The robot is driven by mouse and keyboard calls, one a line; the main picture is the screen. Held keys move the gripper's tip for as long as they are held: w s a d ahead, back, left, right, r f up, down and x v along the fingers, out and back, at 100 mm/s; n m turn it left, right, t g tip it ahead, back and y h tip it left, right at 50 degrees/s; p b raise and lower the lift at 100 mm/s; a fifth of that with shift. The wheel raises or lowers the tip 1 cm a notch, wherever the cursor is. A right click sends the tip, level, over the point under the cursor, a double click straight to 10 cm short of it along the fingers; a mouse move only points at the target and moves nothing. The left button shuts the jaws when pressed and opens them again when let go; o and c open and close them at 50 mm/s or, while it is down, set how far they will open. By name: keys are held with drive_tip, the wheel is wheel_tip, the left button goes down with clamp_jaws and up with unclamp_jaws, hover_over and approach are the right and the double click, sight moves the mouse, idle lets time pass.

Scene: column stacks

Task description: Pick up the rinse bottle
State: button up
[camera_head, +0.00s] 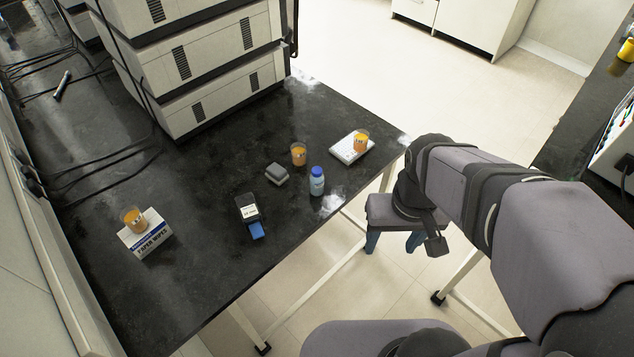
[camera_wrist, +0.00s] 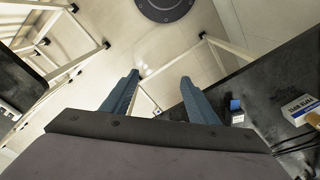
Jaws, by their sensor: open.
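The rinse bottle (camera_head: 317,181) looks like the small pale-blue bottle with a blue cap. It stands upright near the right front edge of the black bench (camera_head: 190,225). My gripper (camera_head: 392,250) is open and empty, with its two blue fingers pointing down. It is off the bench edge, to the right of the bottle and lower in the picture, apart from it. In the wrist view both fingers (camera_wrist: 160,76) are spread, with only floor and bench legs between them. I cannot make out the bottle in the wrist view.
Near the bottle are a beaker of orange liquid (camera_head: 299,155), a grey block (camera_head: 277,174) and a black-and-blue box (camera_head: 249,212). Another orange beaker (camera_head: 361,141) stands on a white pad (camera_head: 345,151). A third (camera_head: 134,219) stands on a paper wipes box (camera_head: 150,240). Stacked instruments (camera_head: 215,95) stand behind.

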drive_tip(key=w+a+f+n+t+y+b, duration=0.1)
drive_tip(key=w+a+f+t+b, duration=0.3)
drive_tip(key=w, duration=0.3)
drive_tip(key=w+a+f+n+t+y+b, duration=0.1)
drive_tip(key=w+a+t+b, duration=0.2)
drive_tip(key=w+a+b, duration=0.4)
wheel_tip(320, 180, up, 4)
drive_tip(key=m+t+h+b, duration=0.2)
drive_tip(key=t+b, duration=0.8)
drive_tip(key=b, duration=0.2)
hover_over(316, 185)
drive_tip(key=s, duration=0.1)
drive_tip(key=f, duration=0.8)
drive_tip(key=f+p, duration=0.1)
drive_tip(key=f, duration=0.7)
drive_tip(key=shift+s, duration=0.2)
drive_tip(key=shift+w+d+p, duration=0.1)
drive_tip(key=shift+w+p, duration=0.3)
drive_tip(key=shift+w, duration=3.3)
drive_tip(key=c, duration=1.2)
